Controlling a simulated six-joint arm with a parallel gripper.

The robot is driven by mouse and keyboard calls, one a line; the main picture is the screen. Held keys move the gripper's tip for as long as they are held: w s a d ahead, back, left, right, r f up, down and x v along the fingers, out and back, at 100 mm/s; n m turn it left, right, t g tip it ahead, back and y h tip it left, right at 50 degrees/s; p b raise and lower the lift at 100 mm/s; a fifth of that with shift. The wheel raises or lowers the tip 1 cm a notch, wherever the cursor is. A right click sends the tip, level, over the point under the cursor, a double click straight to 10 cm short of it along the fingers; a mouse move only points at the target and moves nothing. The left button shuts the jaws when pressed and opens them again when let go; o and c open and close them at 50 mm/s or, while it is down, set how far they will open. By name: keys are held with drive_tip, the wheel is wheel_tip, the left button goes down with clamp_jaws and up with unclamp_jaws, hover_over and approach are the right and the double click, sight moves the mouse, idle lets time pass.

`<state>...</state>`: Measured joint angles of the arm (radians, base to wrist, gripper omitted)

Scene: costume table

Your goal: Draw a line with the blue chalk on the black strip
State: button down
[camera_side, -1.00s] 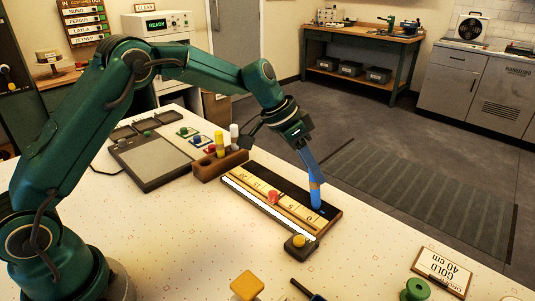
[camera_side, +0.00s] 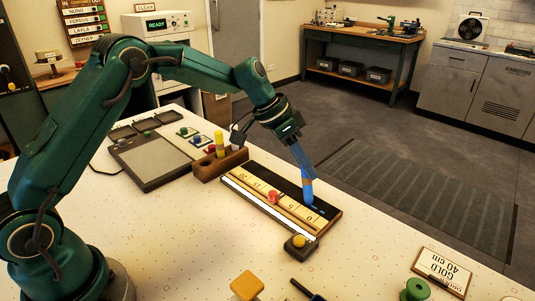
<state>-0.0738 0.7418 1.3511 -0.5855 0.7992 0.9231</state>
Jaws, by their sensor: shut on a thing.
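My gripper (camera_side: 298,152) is shut on the blue chalk (camera_side: 307,188), which points down and leans slightly. The chalk's lower tip is at the black strip (camera_side: 333,214), along the far side of the measuring board. A short blue mark (camera_side: 318,208) shows on the strip to the right of the tip. Whether the tip touches the strip is hard to tell. The board's ruler (camera_side: 290,207) has numbers, with 0 toward the right end, and a red slider (camera_side: 273,196) sits on it.
A wooden holder (camera_side: 207,170) with a yellow chalk (camera_side: 219,142) stands left of the board. A yellow-button box (camera_side: 300,243) is at the board's near end. A card reading "GOLD 40 cm" (camera_side: 443,267) lies at the right.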

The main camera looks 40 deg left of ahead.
drive_tip(key=shift+a+f, duration=0.15)
drive_tip(key=shift+a, duration=0.05)
drive_tip(key=shift+s+a, duration=0.1)
drive_tip(key=shift+a, duration=0.8)
drive_tip(key=shift+a, duration=0.2)
drive_tip(key=shift+a+r, duration=0.2)
drive_tip(key=shift+a, duration=0.6)
drive_tip(key=shift+a, duration=0.1)
drive_tip(key=shift+a+f, duration=0.1)
drive_tip(key=shift+a, duration=0.4)
